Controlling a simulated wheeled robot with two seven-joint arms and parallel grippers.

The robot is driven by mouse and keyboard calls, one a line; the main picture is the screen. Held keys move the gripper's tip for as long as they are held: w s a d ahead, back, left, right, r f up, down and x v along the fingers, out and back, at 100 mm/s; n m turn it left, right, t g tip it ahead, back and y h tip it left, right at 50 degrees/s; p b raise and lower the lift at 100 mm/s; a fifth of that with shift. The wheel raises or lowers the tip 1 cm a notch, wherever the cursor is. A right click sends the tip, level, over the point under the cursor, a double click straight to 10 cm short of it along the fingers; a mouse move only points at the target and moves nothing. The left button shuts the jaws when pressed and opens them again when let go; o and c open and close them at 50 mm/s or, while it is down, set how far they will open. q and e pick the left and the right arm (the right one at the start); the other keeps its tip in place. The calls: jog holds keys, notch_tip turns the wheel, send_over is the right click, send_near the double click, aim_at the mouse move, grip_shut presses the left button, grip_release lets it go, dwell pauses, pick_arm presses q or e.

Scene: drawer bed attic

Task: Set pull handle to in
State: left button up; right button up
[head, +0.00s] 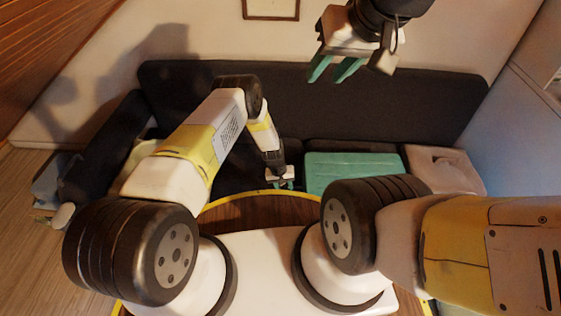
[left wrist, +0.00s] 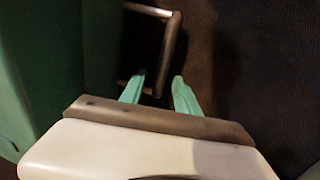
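A dark U-shaped pull handle (left wrist: 170,48) shows in the left wrist view, standing out from the side of a teal body (left wrist: 50,70). In the head view a teal ribbed case (head: 352,172) lies on the dark sofa; the handle cannot be made out there. My left gripper (head: 283,183) is beside the case's left side. In the left wrist view its teal fingers (left wrist: 160,92) are apart, and the near end of the handle's crossbar appears between them; contact cannot be told. My right gripper (head: 333,70) is raised in front of the wall, open and empty.
The dark sofa (head: 330,105) runs along the wall behind the case. A pale cushion-like thing (head: 447,170) lies right of the case. A round wooden surface with a yellow rim (head: 262,193) is in front of the sofa. Wooden floor (head: 35,235) shows at left.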

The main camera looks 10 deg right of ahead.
pick_arm(q)
notch_tip(320, 180, up, 8)
jog(key=a, duration=0.1)
jog(key=shift+a+f, duration=0.15)
jog(key=shift+a, duration=0.1)
jog(key=shift+w, duration=0.1)
